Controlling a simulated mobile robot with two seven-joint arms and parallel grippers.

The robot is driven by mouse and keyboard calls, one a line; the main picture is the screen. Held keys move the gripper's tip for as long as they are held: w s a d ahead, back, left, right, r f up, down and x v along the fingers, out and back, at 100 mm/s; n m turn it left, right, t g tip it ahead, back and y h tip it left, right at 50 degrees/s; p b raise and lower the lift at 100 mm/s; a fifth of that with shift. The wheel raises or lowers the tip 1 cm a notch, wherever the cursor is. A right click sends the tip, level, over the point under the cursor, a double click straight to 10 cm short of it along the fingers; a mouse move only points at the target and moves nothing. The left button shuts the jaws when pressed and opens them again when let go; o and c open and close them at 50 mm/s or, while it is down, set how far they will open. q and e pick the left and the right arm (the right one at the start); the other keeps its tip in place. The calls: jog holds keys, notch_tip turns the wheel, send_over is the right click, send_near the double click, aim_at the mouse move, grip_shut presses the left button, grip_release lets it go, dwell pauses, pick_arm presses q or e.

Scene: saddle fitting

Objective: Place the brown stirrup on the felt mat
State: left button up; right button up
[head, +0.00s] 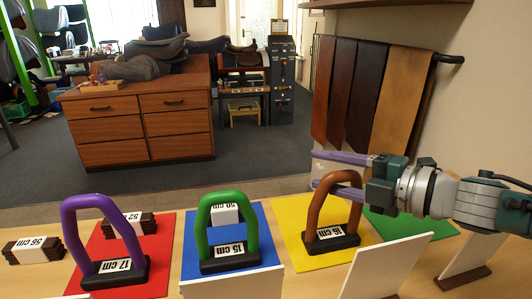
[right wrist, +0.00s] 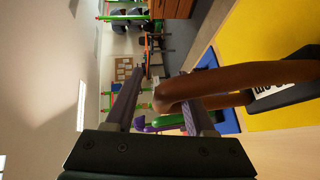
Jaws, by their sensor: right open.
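The brown stirrup (head: 316,213) stands upright on a yellow mat (head: 308,262), its black base labelled "16 cm". In the right wrist view the stirrup (right wrist: 230,80) reaches in from the right, its rounded end between my fingers. My right gripper (head: 318,170) is open at the top of the stirrup. One purple finger passes above the arch and the other lies at its top bar. In the right wrist view the gripper (right wrist: 160,108) shows a gap on either side of the brown bar; contact cannot be told. My left gripper is out of view.
A green stirrup (head: 201,240) stands on a blue mat (head: 262,239), and a purple stirrup (head: 69,236) on a red mat (head: 155,275). A green mat (head: 425,228) lies right of the yellow one. White cards (head: 385,265) stand along the front edge. Leather straps (head: 366,95) hang behind.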

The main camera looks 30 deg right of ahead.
jog(key=p+v, duration=0.1)
jog(key=v, duration=1)
jog(key=shift+s, duration=0.2)
